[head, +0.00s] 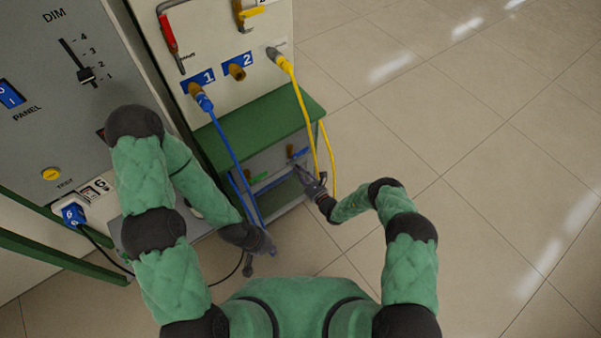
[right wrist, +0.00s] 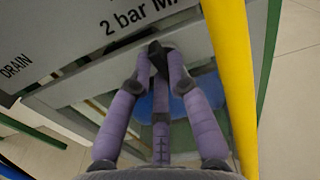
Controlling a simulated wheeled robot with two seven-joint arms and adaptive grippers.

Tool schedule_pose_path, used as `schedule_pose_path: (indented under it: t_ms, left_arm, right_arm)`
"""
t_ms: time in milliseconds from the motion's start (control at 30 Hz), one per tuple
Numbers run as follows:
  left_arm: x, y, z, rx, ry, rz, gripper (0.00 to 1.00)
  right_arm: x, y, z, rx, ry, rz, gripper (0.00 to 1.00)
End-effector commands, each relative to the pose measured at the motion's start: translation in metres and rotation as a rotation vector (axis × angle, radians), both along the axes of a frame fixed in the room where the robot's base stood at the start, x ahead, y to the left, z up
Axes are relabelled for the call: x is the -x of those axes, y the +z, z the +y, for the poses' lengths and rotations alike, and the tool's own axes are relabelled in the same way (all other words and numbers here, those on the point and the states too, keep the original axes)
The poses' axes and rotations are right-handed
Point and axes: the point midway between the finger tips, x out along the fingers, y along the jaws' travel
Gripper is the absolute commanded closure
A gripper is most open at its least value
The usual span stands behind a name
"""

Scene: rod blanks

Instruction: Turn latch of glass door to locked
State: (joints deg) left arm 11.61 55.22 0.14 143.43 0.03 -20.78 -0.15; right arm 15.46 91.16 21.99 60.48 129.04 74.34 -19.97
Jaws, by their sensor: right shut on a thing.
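The glass door (head: 262,163) is in the low grey-framed cabinet under the green shelf, in the head view. Coloured items show behind it. My right gripper (head: 304,177) is at the right side of this door. In the right wrist view my right gripper (right wrist: 159,58) has its purple fingers closed around a small dark piece, the latch (right wrist: 157,50), beside the pale frame. The fingers hide most of the latch, so I cannot tell which way it points. My left gripper (head: 263,247) hangs in front of the cabinet, apart from it; its fingers are too small to read.
A yellow hose (head: 302,105) hangs close to my right gripper and crosses the right wrist view (right wrist: 230,80). A blue hose (head: 226,135) hangs in front of the cabinet's left side. The green shelf (head: 262,128) lies above the door. Tiled floor (head: 480,150) is clear at right.

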Motion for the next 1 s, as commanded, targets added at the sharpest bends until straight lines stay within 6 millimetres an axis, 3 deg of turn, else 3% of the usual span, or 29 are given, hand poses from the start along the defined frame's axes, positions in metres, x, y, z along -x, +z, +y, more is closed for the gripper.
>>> schedule_pose_path:
  t_ms: [1000]
  left_arm:
    - [0.0000,-0.0039,0.0000,0.000,0.000,0.000,1.00]
  right_arm:
    - [0.0014,-0.0068,0.0015,0.768,0.001,-0.555,1.00]
